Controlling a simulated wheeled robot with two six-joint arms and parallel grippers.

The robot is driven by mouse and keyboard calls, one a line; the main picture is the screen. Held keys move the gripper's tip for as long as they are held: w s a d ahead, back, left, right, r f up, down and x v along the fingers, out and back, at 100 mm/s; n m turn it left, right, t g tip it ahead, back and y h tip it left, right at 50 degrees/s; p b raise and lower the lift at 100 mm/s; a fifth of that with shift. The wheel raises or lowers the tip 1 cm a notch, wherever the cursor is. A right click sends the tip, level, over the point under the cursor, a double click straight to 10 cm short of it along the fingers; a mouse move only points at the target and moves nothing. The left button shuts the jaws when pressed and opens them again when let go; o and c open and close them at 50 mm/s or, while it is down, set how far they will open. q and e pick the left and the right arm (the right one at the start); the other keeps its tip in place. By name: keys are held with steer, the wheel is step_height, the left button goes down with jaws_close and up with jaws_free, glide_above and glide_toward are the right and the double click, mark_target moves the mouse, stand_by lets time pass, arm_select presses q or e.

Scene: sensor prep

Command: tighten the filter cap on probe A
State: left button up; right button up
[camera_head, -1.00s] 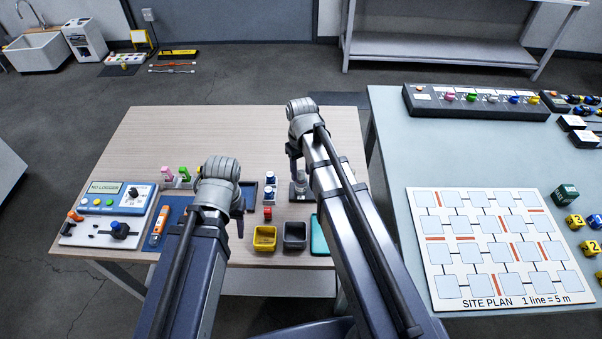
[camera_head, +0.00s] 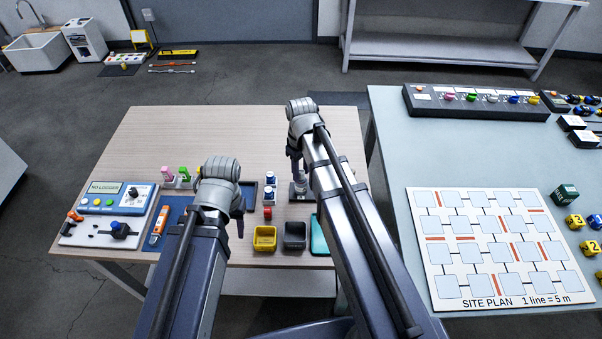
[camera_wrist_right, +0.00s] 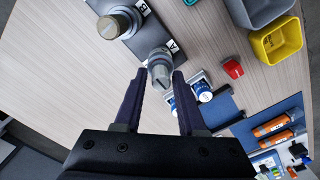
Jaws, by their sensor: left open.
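Probe A (camera_wrist_right: 160,68), a grey capped cylinder, stands upright on a dark base with an "A" label in the right wrist view. Its capped top faces the camera. My right gripper (camera_wrist_right: 160,74) is open, with a finger on each side of the cap and only narrow gaps beside it. In the head view, the right gripper (camera_head: 296,168) is over the probe stand and partly hidden by its own arm. My left gripper (camera_head: 239,226) is open, above the near part of the wooden table beside the dark tray, mostly hidden by its wrist.
A second probe (camera_wrist_right: 120,22) stands close beside probe A on the same base. Blue-and-white vials (camera_head: 269,185), a red block (camera_head: 267,213), a yellow bin (camera_head: 265,238) and a grey bin (camera_head: 295,236) are near. The wooden table's far part (camera_head: 230,130) is clear.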

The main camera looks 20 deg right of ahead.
jaws_close()
stand_by(0.3)
steer(key=m, duration=0.8)
steer(key=shift+m, duration=0.4)
steer(key=shift+c, duration=0.3)
jaws_free()
steer(key=shift+o, duration=1.1)
